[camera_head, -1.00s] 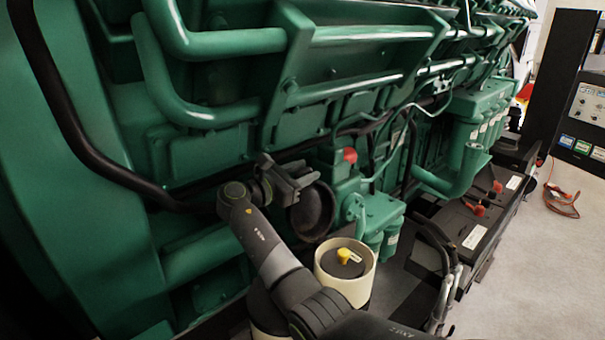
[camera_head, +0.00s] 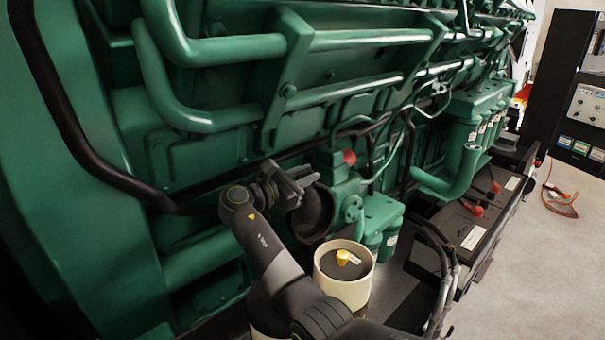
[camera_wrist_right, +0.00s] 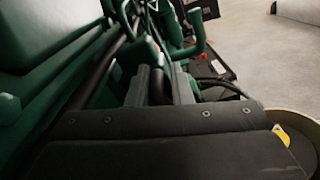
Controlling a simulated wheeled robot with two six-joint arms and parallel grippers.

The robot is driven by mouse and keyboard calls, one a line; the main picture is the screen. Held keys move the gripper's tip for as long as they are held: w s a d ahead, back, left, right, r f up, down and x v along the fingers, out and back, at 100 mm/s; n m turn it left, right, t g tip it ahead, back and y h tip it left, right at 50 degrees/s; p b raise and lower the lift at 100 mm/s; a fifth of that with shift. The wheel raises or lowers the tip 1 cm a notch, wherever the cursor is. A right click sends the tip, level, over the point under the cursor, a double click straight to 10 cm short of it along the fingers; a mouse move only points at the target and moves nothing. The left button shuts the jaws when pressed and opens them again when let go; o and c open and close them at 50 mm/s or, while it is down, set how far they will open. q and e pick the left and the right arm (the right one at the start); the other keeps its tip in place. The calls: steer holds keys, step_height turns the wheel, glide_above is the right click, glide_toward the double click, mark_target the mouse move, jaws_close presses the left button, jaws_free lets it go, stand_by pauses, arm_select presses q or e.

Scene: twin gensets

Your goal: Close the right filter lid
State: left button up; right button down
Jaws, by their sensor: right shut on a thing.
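A dark round lid (camera_head: 316,212) stands steeply tilted against the green engine, behind a cream filter housing (camera_head: 345,290). The housing's top shows a yellow piece (camera_head: 343,257) with a pale tag. My right gripper (camera_head: 299,183) is at the lid's upper left edge in the head view. In the right wrist view, its fingers (camera_wrist_right: 160,88) are closed around a dark piece, which I take to be the lid's edge. The contact is partly hidden. My left gripper is not in view.
My right arm hides most of a second cream housing (camera_head: 262,334). Green filter canisters (camera_head: 377,225) stand just right of the lid. Black batteries (camera_head: 465,228) and cables lie further right. Open floor (camera_head: 530,280) is at the right.

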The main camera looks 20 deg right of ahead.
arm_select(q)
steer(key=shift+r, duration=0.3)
arm_select(e)
steer(key=shift+s+d+r, duration=0.15)
steer(key=shift+s+r, duration=0.1)
steer(key=shift+s, duration=0.15)
arm_select(q)
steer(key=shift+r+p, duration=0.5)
steer(key=shift+p, duration=0.15)
arm_select(e)
steer(key=s+d+m, duration=0.3)
steer(key=s+m, duration=0.3)
steer(key=s, duration=0.2)
steer(key=shift+s+f, duration=0.15)
steer(key=shift+s, duration=0.2)
